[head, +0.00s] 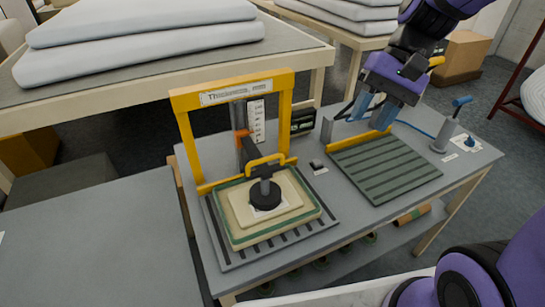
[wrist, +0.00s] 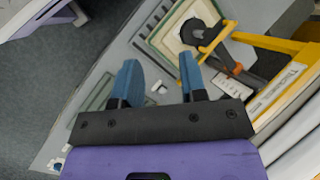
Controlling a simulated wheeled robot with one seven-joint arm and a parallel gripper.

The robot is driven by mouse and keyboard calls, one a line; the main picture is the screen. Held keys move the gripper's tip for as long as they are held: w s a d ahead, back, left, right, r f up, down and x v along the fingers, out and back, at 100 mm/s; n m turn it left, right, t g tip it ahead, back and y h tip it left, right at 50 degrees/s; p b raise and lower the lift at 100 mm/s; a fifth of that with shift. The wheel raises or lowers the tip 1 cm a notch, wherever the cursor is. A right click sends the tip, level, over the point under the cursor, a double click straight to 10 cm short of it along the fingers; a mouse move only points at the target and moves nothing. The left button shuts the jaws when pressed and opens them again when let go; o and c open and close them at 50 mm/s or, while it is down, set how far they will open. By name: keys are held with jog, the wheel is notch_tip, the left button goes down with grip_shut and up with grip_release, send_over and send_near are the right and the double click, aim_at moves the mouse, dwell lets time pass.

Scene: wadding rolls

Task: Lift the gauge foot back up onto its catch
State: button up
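The gauge foot (head: 265,196), a black round disc on a short stem, is down on a cream pad (head: 240,208) under the yellow gauge frame (head: 183,140). A yellow loop handle (head: 266,160) sits just above it. An orange piece (head: 242,133) is on the upright behind; I cannot tell whether it is the catch. The foot (wrist: 191,31) and handle (wrist: 217,38) also show in the wrist view, beyond the fingertips. My gripper (head: 368,106) is open and empty, above the bench to the right of the gauge. Its spread blue fingers show in the wrist view (wrist: 160,75).
A ribbed green mat (head: 385,168) lies right of the gauge, with a grey-blue lever post (head: 449,128) beyond it. A small dark block (head: 317,165) lies between. White wadding (head: 140,50) is stacked on the table behind. The grey surface at left (head: 90,240) is clear.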

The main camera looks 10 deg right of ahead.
jog(key=w+a+f+m+g+y, duration=0.3)
jog(key=w+a+f+m+y, duration=0.15)
jog(key=w+f, duration=0.3)
jog(key=m+y, duration=0.5)
jog(key=y, duration=0.3)
send_near(272, 157)
jog(key=shift+t, duration=0.3)
jog(key=x, duration=0.9)
jog(key=shift+a+f, duration=0.2)
jog(key=shift+a, duration=0.15)
grip_shut()
